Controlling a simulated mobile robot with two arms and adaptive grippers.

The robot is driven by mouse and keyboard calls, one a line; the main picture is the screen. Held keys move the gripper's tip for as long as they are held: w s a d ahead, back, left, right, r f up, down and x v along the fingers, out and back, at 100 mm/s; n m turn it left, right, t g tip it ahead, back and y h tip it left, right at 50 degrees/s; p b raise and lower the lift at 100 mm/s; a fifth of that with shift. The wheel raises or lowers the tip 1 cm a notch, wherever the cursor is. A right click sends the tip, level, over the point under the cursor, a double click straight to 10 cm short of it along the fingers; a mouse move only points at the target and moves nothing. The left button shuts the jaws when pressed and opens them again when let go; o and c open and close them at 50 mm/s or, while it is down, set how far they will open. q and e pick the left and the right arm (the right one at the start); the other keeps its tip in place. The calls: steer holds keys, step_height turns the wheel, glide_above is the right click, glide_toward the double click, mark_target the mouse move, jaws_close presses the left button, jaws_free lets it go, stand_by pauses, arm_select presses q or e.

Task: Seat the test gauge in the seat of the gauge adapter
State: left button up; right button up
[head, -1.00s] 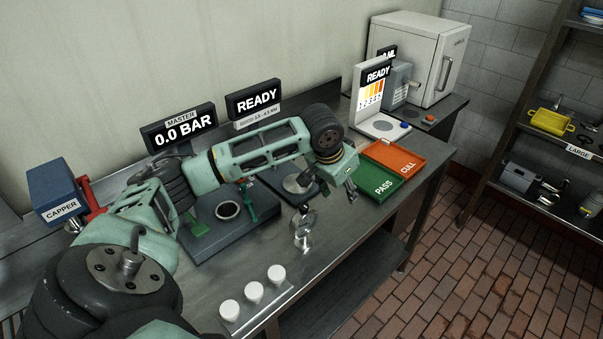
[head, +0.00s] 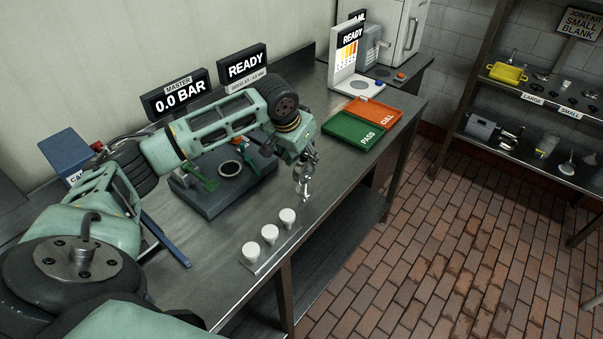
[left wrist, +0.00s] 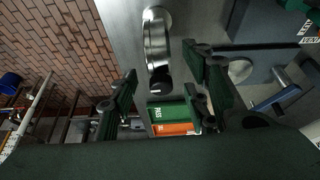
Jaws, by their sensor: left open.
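A shiny metal piece, seemingly the test gauge (head: 304,187), stands near the bench's front edge. In the left wrist view the metal gauge (left wrist: 156,42), with a dark end, shows between the fingers. My left gripper (head: 309,158) is open, pointing down just above the gauge; the left wrist view shows its two dark green fingers (left wrist: 160,75) apart, with the gauge between or just beyond them. Contact cannot be told. A dark block with a pale ring opening (head: 230,169) and green clamps, possibly the gauge adapter, sits behind, partly under my left arm. My right gripper is not in view.
Three white caps (head: 269,234) stand on a strip at the front edge. Green PASS (head: 352,133) and orange CULL (head: 379,112) trays lie right of the gripper. Displays (head: 181,95) stand along the wall. A shelf (head: 540,95) is at the right.

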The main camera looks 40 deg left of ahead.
arm_select(q)
steer(key=p+x, duration=0.2)
steer(key=x, duration=0.2)
steer(key=shift+w+f, duration=0.25)
steer(key=shift+w, duration=0.05)
steer(key=shift+f, duration=0.25)
steer(key=shift+w+f, duration=0.15)
steer(key=shift+f, duration=0.05)
steer(key=c, duration=0.9)
jaws_close()
steer(key=shift+r, duration=0.1)
